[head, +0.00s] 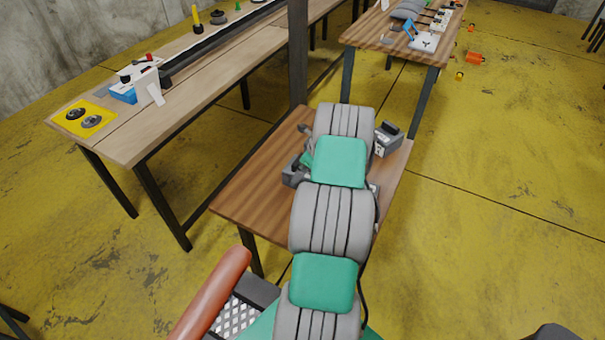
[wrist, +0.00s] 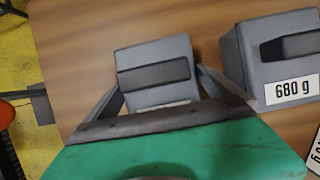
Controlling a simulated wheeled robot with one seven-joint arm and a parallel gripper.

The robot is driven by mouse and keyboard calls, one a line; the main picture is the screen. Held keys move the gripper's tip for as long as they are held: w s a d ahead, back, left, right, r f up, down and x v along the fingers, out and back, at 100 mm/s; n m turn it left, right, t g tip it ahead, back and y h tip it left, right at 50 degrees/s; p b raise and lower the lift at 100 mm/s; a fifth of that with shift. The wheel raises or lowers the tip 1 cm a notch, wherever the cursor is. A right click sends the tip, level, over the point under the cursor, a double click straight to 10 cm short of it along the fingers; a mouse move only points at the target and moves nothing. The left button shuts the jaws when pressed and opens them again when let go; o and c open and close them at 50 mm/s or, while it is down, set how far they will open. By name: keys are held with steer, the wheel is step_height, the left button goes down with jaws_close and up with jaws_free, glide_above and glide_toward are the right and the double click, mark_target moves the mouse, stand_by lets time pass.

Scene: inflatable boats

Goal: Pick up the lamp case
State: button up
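A small grey case (wrist: 155,55) with a dark grey handle or band stands on the wooden table, in the upper middle of the wrist view. A pale label at its lower edge is mostly hidden by my gripper, so I cannot read whether it is the lamp case. My gripper (wrist: 160,77) is over it with its two fingers spread, one at each side of the case. I cannot see clear contact. A second grey case (wrist: 247,65), labelled 680 g, stands to the right. In the head view my arm hides most of the gripper and the case under it.
The small wooden table (head: 258,187) has bare room at its left. A dark grey labelled case (head: 387,138) stands near its right edge. A long workbench (head: 190,95) is at the left, and another table (head: 385,38) at the back. Orange items (head: 474,58) lie on the yellow floor.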

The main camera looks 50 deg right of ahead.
steer(key=c, duration=1.4)
steer(key=shift+c, duration=0.3)
steer(key=shift+r, duration=0.1)
